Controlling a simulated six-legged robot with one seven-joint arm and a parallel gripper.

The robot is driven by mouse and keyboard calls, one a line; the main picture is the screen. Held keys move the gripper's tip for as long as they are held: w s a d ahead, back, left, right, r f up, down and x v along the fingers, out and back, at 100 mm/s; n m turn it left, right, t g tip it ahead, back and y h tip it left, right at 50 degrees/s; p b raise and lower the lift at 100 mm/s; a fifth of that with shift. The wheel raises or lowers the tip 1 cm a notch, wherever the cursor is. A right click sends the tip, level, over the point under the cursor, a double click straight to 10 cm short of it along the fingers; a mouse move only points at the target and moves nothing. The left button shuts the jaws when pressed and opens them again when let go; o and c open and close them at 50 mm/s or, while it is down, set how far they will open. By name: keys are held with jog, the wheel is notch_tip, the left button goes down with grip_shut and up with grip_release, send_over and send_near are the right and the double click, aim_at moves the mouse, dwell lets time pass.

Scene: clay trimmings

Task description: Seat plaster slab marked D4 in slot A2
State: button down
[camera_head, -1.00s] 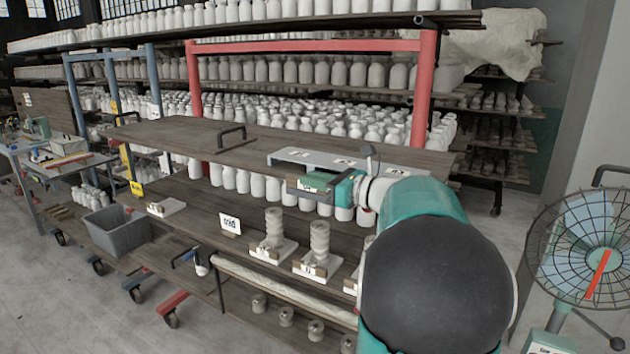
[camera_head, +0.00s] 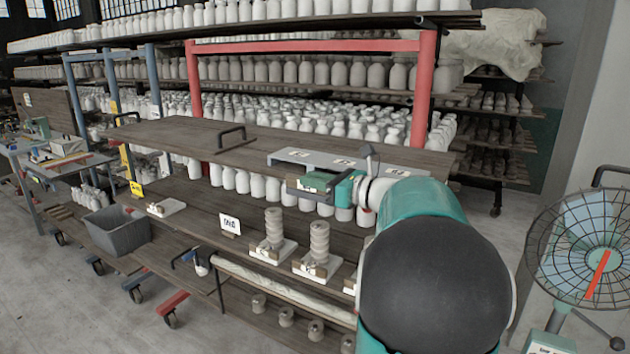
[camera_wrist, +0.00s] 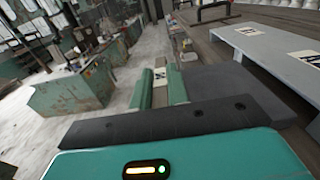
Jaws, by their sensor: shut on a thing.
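My gripper (camera_head: 318,183) is in front of the left end of a grey raised rack (camera_head: 345,160), above the lower shelf. In the wrist view, its green fingers (camera_wrist: 160,88) are shut on a small tan block of the plaster slab (camera_wrist: 172,88). A tag shows there, but I cannot read it. Most of the slab is hidden. The rack carries a row of three white labels. The rack also shows at the right of the wrist view (camera_wrist: 265,48), apart from the fingers.
Two slabs with stacked clay rings (camera_head: 272,250) (camera_head: 317,264) and a bare one (camera_head: 166,207) stand on the lower shelf (camera_head: 195,222). A grey bin (camera_head: 117,235) is at left. A black handle (camera_head: 232,133) rises from the upper board. A fan (camera_head: 590,250) stands at right.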

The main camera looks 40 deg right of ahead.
jog(key=shift+w+d, duration=0.45)
jog(key=shift+d, duration=0.75)
jog(key=shift+w+d, duration=0.4)
jog(key=shift+d, duration=0.85)
jog(key=shift+w+d, duration=0.45)
jog(key=shift+d, duration=0.75)
jog(key=c, duration=1.3)
grip_release()
jog(key=v, duration=1.3)
jog(key=shift+s, duration=0.4)
